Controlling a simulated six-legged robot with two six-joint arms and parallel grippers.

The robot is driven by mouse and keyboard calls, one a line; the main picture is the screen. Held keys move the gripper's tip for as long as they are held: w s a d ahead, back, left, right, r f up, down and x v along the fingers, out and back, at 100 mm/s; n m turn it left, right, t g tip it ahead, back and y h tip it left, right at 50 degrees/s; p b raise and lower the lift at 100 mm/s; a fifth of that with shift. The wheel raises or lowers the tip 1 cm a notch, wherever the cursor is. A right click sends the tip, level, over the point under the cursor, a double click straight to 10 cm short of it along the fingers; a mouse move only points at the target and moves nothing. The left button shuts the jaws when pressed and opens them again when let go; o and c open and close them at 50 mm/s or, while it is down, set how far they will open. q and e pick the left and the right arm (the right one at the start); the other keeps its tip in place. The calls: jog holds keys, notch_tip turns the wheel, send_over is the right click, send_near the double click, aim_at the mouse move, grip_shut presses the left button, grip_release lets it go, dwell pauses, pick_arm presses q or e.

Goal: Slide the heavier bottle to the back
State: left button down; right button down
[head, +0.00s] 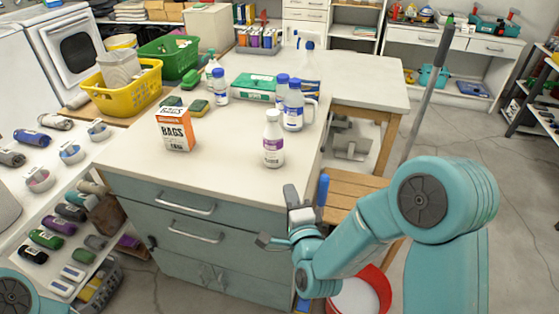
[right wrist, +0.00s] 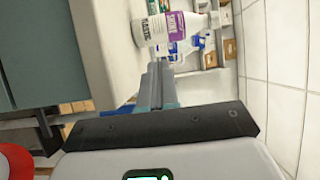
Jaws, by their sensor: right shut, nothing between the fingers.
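A white bottle with a purple label (head: 273,140) stands upright near the front right of the counter (head: 225,165). It also shows sideways in the right wrist view (right wrist: 175,27), just beyond my fingertips. Two blue-capped white bottles stand behind it, a nearer one (head: 293,108) and one partly hidden (head: 281,88). My right gripper (head: 291,192) is shut and empty in front of the counter's front right corner. It points toward the purple-labelled bottle with a gap between them. Which bottle is heavier cannot be seen. My left gripper is out of view.
An orange and white bags box (head: 177,131) stands left of the bottle. A wooden stool (head: 343,188) and a red bucket (head: 372,282) are below, near my right arm.

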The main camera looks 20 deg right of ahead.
aim_at(277, 155)
jog(key=w, duration=0.4)
jog(key=w+d+p, duration=0.1)
jog(key=w, duration=0.3)
jog(key=w+p, duration=0.1)
jog(key=w, duration=0.2)
jog(key=shift+w+d, duration=0.15)
jog(key=shift+w, duration=0.25)
jog(key=shift+f, duration=0.1)
